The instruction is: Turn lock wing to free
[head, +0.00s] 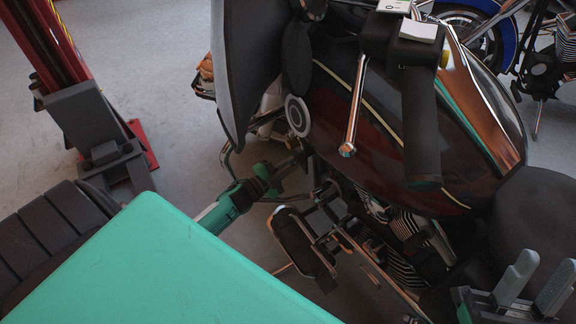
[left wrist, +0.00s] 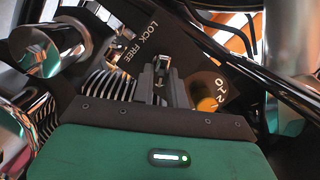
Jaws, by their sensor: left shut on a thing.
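The lock wing (left wrist: 162,63) is a small metal piece in the left wrist view, on a dark plate (left wrist: 188,62) lettered LOCK and FREE. My left gripper (left wrist: 160,82) is shut on it, and the fingers hide most of it. I cannot tell exactly which word the wing points to. In the head view my left gripper (head: 290,166) reaches in beside the dark red motorcycle (head: 345,125), and the wing itself does not show clearly there. My right gripper (head: 533,292) is at the bottom right with its two grey fingers apart and nothing between them.
Chrome parts (left wrist: 48,48) and finned metal stand close on the left. A red lift post (head: 50,40) stands at the upper left. Grey floor (head: 150,50) lies open between post and motorcycle.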

